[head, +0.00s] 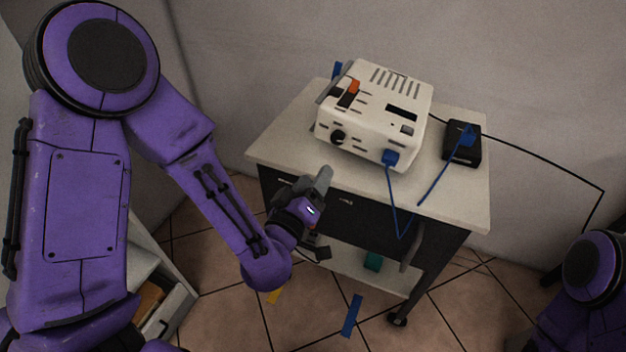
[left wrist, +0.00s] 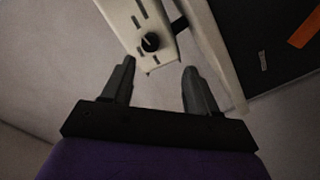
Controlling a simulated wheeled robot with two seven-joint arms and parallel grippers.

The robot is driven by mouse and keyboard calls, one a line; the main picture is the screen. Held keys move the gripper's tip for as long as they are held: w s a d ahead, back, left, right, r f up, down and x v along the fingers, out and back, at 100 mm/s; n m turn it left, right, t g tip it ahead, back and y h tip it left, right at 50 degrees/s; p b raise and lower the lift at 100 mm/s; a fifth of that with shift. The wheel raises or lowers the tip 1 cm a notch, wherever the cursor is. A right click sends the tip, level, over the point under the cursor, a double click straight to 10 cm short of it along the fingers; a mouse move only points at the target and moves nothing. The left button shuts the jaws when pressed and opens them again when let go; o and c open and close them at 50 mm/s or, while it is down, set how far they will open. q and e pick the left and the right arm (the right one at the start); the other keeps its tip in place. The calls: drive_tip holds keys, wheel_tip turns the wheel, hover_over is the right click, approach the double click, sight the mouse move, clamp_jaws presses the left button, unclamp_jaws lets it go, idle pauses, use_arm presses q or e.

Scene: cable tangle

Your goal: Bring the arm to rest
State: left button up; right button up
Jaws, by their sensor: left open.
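My left arm comes in from the left of the head view, bent at the elbow. Its gripper (head: 322,182) is in front of the near edge of the cart. In the left wrist view the two fingers of my left gripper (left wrist: 156,88) stand apart with nothing between them. A part of my right arm shows at the lower right of the head view; its gripper is out of the picture.
A white cart (head: 270,140) carries a cream device (head: 365,140) and a black box (head: 478,145). A blue cable (head: 391,205) hangs over the cart's front edge. A black cable (head: 545,160) runs right along the wall. Coloured strips like the blue one (head: 351,316) lie on the tiled floor.

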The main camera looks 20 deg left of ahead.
use_arm(q)
drive_tip(key=s+a+f+g+y+p, duration=0.1)
drive_tip(key=s+a+f+g, duration=0.15)
drive_tip(key=f, duration=0.35)
drive_tip(key=s+a+f+m+g+p, duration=0.1)
drive_tip(key=s+a+f+g, duration=0.1)
drive_tip(key=s+f+g, duration=0.3)
drive_tip(key=s+a+f+g+y+p, duration=0.1)
drive_tip(key=a+f+g, duration=0.15)
drive_tip(key=f, duration=0.55)
drive_tip(key=s+a+f+g+y+p, duration=0.1)
drive_tip(key=s+a+f+g, duration=0.1)
drive_tip(key=s, duration=0.7)
drive_tip(key=s+a+f+g+y+p, duration=0.1)
drive_tip(key=s+a+f+g, duration=0.1)
drive_tip(key=s+a+f, duration=0.2)
drive_tip(key=s+f, duration=0.2)
drive_tip(key=s, duration=0.2)
drive_tip(key=shift+s+f+m+g, duration=0.25)
drive_tip(key=shift+s+m+g, duration=0.05)
drive_tip(key=shift+s+g, duration=0.1)
drive_tip(key=shift+w+a, duration=0.1)
